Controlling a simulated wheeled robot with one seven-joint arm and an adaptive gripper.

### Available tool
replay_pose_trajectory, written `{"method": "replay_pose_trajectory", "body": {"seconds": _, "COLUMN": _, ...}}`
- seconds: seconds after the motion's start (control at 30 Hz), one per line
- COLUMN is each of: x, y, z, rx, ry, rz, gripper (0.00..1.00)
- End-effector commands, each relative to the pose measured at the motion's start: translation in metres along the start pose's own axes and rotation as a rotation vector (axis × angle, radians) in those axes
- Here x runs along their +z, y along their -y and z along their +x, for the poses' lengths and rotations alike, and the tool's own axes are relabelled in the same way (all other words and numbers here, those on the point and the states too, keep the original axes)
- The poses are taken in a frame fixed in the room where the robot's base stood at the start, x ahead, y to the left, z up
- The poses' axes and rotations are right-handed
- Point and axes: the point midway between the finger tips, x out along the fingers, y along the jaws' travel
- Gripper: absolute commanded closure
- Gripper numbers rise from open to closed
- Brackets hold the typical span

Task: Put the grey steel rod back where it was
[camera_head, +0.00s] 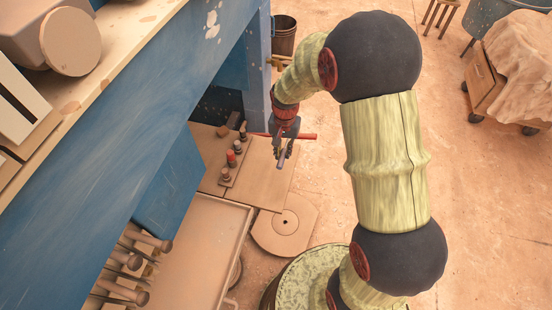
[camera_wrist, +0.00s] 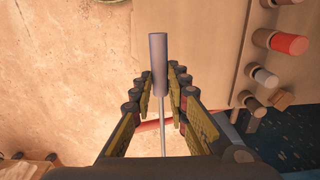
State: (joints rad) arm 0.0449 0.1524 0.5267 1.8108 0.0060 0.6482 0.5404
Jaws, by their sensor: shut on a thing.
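My gripper (camera_head: 284,150) is at the end of my arm, over the edge of a tan board beside the blue machine. It is shut on the grey steel rod (camera_head: 281,160). In the wrist view the rod (camera_wrist: 158,62) runs between the fingers (camera_wrist: 162,85), with a thicker grey cylinder at the far end and a thin shaft toward the palm. The shaft's near end is hidden by the gripper body.
A red bar (camera_head: 303,136) passes crosswise close behind my gripper. A row of short posts, one red (camera_head: 231,158), stands on the tan board (camera_head: 268,175) to the left. A blue machine frame (camera_head: 150,85) and a tray (camera_head: 240,235) lie left. Open floor lies right.

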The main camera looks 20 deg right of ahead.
Motion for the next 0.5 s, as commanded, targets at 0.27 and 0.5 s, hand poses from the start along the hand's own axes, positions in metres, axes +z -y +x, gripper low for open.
{"method": "replay_pose_trajectory", "body": {"seconds": 0.27, "x": -0.023, "y": 0.025, "z": 0.046, "rx": 0.001, "ry": 0.001, "rz": -0.002, "gripper": 1.0}}
{"method": "replay_pose_trajectory", "body": {"seconds": 0.5, "x": -0.03, "y": 0.033, "z": 0.057, "rx": 0.0, "ry": 0.0, "rz": -0.001, "gripper": 1.0}}
